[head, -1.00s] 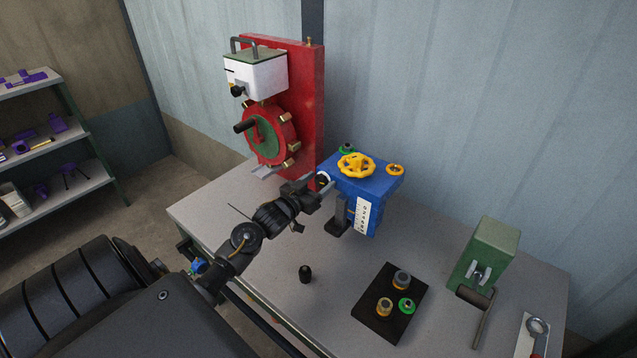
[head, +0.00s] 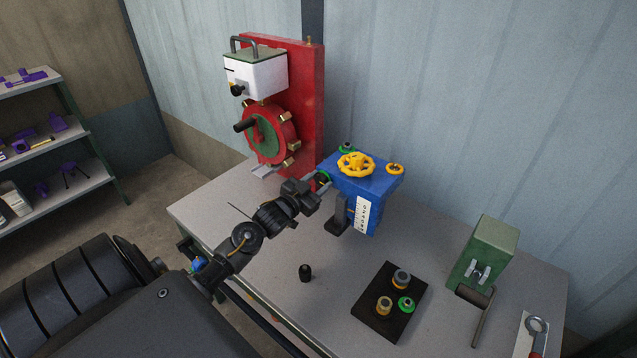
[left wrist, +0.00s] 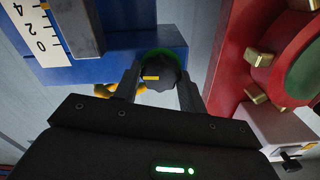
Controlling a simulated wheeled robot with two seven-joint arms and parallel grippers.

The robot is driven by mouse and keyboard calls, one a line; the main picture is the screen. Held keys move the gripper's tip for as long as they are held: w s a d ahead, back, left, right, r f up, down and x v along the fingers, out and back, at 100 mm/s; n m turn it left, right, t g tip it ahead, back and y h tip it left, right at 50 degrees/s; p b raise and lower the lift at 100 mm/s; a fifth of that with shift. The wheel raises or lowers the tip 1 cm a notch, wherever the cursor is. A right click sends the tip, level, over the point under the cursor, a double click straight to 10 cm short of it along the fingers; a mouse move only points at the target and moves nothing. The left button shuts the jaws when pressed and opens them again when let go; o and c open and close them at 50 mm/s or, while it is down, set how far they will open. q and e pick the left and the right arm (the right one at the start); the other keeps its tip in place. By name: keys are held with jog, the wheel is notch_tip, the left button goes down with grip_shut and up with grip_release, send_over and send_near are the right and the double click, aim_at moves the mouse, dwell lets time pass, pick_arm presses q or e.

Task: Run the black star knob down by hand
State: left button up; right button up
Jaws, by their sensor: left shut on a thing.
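The black star knob (left wrist: 160,76) sits on the side of the blue housing (left wrist: 110,62). It has a yellow mark and a green ring behind it. In the head view the knob (head: 322,179) is at the left end of the blue housing (head: 374,186), partly hidden by my left gripper (head: 319,184). My left gripper's two fingers, seen in the left wrist view (left wrist: 160,88), are on either side of the knob and shut on it. My right gripper is not in view.
A red plate (head: 309,125) with a wheel stands behind and left. A yellow handwheel (head: 356,164) tops the housing. A black tray (head: 372,328), a small black cylinder (head: 305,273) and a green block (head: 487,250) are on the grey table (head: 255,290).

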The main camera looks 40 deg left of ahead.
pick_arm(q)
jog(key=o, duration=1)
jog(key=shift+s+d+b, duration=0.1)
jog(key=shift+s+b, duration=1.15)
jog(key=shift+s, duration=4.15)
jog(key=s+b, duration=0.2)
jog(key=s, duration=0.9)
jog(key=shift+d, duration=0.1)
